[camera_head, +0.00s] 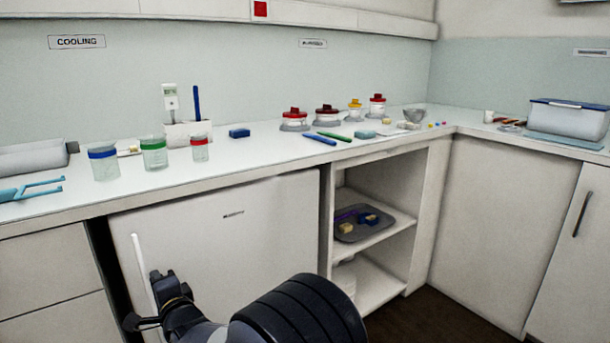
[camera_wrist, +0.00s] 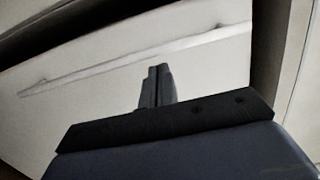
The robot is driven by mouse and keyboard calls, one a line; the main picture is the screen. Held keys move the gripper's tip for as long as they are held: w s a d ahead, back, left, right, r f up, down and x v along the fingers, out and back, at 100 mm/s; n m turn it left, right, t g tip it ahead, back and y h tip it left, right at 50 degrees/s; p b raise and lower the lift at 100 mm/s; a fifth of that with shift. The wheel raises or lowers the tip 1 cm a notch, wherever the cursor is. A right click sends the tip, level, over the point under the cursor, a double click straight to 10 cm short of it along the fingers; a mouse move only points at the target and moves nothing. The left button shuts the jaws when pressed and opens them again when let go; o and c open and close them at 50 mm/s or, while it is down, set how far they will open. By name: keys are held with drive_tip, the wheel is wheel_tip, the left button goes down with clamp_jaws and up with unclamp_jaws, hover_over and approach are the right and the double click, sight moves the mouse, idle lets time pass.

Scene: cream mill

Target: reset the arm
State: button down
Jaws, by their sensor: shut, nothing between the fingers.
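My gripper (camera_head: 140,322) is at the lower left of the head view, in front of the white cabinet door (camera_head: 225,240) under the counter. The door's long white bar handle (camera_head: 144,270) shows just behind and above it. In the wrist view my gripper's fingers (camera_wrist: 158,72) are together with nothing between them. The handle (camera_wrist: 130,63) runs across behind them there. I cannot tell whether the fingers touch the door. My dark arm fills the bottom middle of the head view.
The counter (camera_head: 250,160) holds cups with blue (camera_head: 103,164), green (camera_head: 153,152) and red bands (camera_head: 199,148), and several lidded jars. An open shelf (camera_head: 375,225) right of the door holds a grey tray (camera_head: 376,236) with small items. Dark floor (camera_head: 430,310) is free at lower right.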

sight(149, 265)
drive_tip(key=shift+b+x, duration=0.3)
drive_tip(key=shift+x, duration=1.85)
